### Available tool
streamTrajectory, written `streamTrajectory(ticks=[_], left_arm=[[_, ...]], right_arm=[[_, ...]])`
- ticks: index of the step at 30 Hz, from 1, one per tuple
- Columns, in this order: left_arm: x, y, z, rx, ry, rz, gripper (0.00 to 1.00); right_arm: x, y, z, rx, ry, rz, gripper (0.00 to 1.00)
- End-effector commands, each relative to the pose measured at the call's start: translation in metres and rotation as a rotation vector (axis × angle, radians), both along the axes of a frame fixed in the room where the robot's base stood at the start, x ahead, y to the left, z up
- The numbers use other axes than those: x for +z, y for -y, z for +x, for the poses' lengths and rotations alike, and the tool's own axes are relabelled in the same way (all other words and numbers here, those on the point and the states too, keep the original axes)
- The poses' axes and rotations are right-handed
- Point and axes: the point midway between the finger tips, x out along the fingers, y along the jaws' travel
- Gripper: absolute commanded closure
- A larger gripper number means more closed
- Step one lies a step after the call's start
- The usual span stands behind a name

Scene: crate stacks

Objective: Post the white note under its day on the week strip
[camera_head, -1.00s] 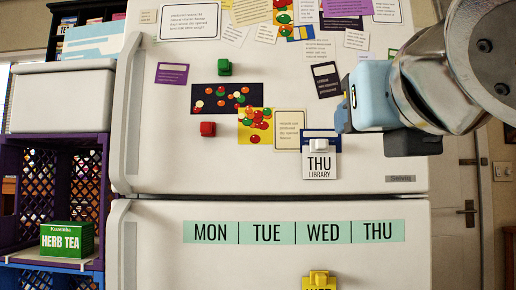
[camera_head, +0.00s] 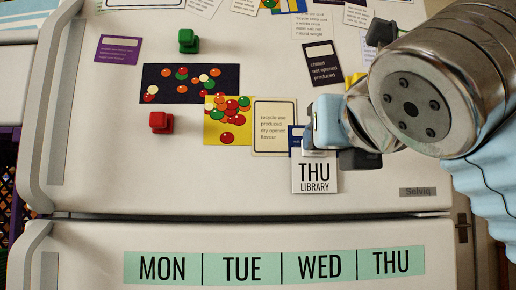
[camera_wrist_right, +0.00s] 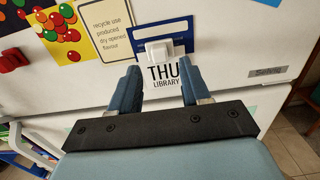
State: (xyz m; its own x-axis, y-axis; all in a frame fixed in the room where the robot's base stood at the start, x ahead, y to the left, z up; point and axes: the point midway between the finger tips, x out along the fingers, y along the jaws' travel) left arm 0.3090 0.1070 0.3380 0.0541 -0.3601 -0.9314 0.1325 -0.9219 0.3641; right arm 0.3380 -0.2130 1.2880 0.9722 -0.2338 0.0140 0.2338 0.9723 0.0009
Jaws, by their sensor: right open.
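The white note (camera_head: 314,175), reading THU LIBRARY, is on the upper fridge door. In the right wrist view the note (camera_wrist_right: 165,78) has a white magnet (camera_wrist_right: 158,50) at its top, over a blue-edged card. The magnet is hidden behind my gripper in the head view. The green week strip (camera_head: 280,267) on the lower door reads MON, TUE, WED, THU; its THU cell (camera_head: 391,264) is at the right end. My right gripper (camera_head: 332,150) is open at the note's top. In its wrist view the gripper (camera_wrist_right: 160,78) has fingers either side of the note, apart from the magnet.
A red magnet (camera_head: 161,122), a green magnet (camera_head: 188,41) and several cards and pictures are on the upper door. A door gap (camera_head: 240,217) separates the two doors. The upper door's lower left is bare.

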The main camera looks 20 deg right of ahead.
Motion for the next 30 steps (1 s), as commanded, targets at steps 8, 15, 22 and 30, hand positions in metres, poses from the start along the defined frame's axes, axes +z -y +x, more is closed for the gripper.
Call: streamTrajectory(ticks=[8, 15, 22, 30], left_arm=[[0.003, 0.0, 0.0, 0.0, 0.0, 0.0, 0.48], [0.003, 0.0, 0.0, -0.001, 0.0, 0.0, 0.48], [0.003, 0.0, 0.0, -0.001, 0.0, 0.0, 0.48], [0.003, 0.0, 0.0, -0.001, 0.0, 0.0, 0.48]], right_arm=[[0.001, 0.009, 0.036, -0.002, -0.001, -0.001, 0.53], [0.001, 0.011, 0.046, 0.0, 0.0, -0.001, 0.53], [0.001, 0.011, 0.046, 0.0, 0.0, -0.001, 0.54], [0.001, 0.011, 0.046, 0.0, 0.0, -0.001, 0.75]])
